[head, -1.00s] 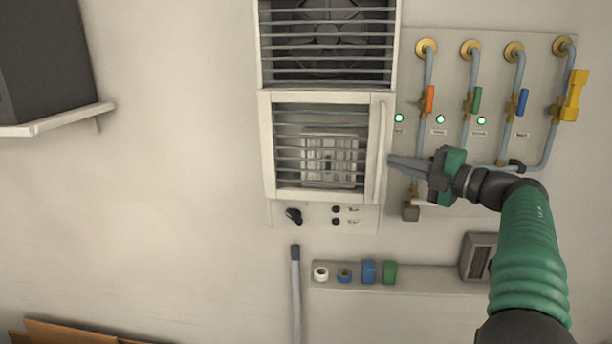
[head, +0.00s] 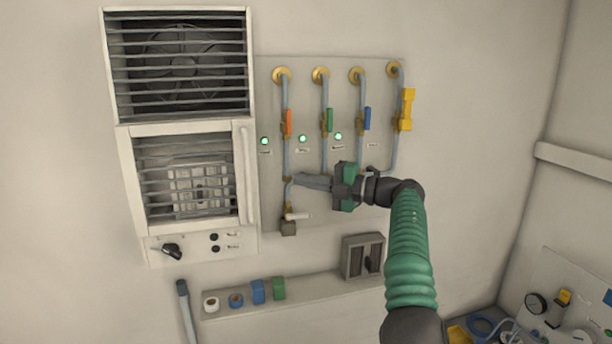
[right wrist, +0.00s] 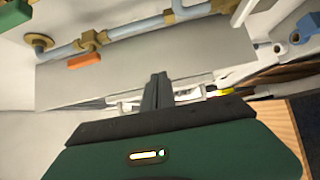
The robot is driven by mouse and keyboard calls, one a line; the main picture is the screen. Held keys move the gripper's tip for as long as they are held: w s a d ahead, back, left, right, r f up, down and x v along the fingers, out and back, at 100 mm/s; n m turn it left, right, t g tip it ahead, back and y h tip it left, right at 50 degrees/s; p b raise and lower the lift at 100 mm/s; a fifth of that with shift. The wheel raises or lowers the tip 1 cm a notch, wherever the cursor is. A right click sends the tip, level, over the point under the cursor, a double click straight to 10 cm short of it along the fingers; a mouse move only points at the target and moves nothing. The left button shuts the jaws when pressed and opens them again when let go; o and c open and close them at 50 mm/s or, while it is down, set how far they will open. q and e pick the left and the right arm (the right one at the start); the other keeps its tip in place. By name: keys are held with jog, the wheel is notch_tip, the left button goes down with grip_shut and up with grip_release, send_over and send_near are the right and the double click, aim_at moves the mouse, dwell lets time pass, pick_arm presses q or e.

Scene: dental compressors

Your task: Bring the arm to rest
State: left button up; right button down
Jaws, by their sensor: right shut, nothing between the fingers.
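My right arm, with a green ribbed sleeve, comes up from the bottom right in the head view. Its gripper (head: 300,181) is shut and empty, its fingers pointing left in front of the lower part of the pipe panel (head: 268,100). In the right wrist view the shut fingers (right wrist: 156,84) point away from the green gripper body. I cannot tell whether the fingertips touch the leftmost pipe. My left gripper is not in view.
A louvred cabinet (head: 123,140) with a vertical handle stands left of the panel. The panel's valves have orange (head: 289,122), green (head: 329,120), blue (head: 367,118) and yellow (head: 406,110) handles. A shelf (head: 322,292) with tape rolls lies below. A gauge board (head: 571,285) is at right.

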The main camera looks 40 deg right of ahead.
notch_tip(320, 180, up, 6)
jog(key=w+d+m+t+h, duration=0.2)
jog(key=m+t+h, duration=0.4)
jog(key=m, duration=0.3)
jog(key=s+a+f+m+g+h, duration=0.1)
jog(key=a+f+m+g+h, duration=0.3)
jog(key=f+m, duration=0.55)
jog(key=s+a+f+m+g+h, duration=0.1)
jog(key=a+f+m+g+h, duration=0.35)
jog(key=f, duration=0.95)
jog(key=s+a+f+m+g+y, duration=0.1)
jog(key=s+a+f+g+y, duration=0.3)
jog(key=s+a+f, duration=0.9)
jog(key=s+a+f+g+y, duration=0.1)
jog(key=s+a+f+g, duration=0.2)
jog(key=s+a+f, duration=0.45)
jog(key=s+a+f+g+y, duration=0.1)
jog(key=s+a+f+g, duration=0.25)
jog(key=s, duration=0.65)
pick_arm(q)
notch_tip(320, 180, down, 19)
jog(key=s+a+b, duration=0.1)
jog(key=b, duration=1.8)
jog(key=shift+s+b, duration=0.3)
pick_arm(e)
notch_tip(320, 180, down, 20)
jog(key=shift+s+f, duration=0.2)
jog(key=shift+s, duration=0.2)
